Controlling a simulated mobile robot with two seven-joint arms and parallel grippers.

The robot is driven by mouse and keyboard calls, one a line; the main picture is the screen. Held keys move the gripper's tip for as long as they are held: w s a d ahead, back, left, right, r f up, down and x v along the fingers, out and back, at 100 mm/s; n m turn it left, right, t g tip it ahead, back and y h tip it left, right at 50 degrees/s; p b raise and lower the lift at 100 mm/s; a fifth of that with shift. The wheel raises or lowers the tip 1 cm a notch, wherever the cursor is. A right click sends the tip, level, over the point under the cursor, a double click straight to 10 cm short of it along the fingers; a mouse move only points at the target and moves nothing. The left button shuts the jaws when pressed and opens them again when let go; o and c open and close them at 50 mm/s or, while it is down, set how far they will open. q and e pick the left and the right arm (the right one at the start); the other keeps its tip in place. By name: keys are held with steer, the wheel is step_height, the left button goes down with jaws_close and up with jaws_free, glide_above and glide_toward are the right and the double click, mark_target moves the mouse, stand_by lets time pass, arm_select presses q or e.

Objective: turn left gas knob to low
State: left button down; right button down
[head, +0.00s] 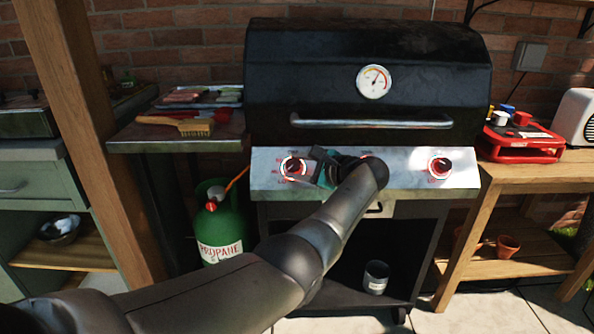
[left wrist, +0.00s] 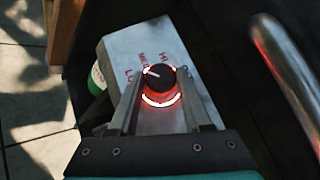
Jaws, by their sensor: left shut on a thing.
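The left gas knob (head: 293,168) is dark with a glowing red ring, on the grill's silver control panel (head: 408,183). My left gripper (head: 306,168) reaches it from the right and is shut on it. In the left wrist view, the knob (left wrist: 162,77) sits between the two fingers of my left gripper (left wrist: 162,88). Its white pointer mark faces left, near the MED lettering. HI is above it and LO is at the lower left. My wrist hides the middle of the panel. The right knob (head: 440,166) is uncovered. My right gripper is not in view.
The grill's closed black lid (head: 300,75) has a long metal handle (head: 375,123) above the panel. A green propane tank (head: 222,228) stands at the lower left. A side shelf (head: 135,141) holds a brush (head: 190,125). A wooden table (head: 545,172) stands at the right.

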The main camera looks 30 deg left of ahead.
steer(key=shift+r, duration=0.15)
arm_select(q)
steer(key=shift+c, duration=1.8)
jaws_free()
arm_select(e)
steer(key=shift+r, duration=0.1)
arm_select(q)
steer(key=shift+d+r, duration=0.15)
steer(key=shift+d, duration=0.1)
steer(key=p+v, duration=0.6)
steer(key=v, duration=0.8)
steer(key=shift+d, duration=0.3)
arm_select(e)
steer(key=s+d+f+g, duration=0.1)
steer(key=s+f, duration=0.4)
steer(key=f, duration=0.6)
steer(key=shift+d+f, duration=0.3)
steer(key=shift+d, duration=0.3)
arm_select(q)
steer(key=shift+r, duration=0.1)
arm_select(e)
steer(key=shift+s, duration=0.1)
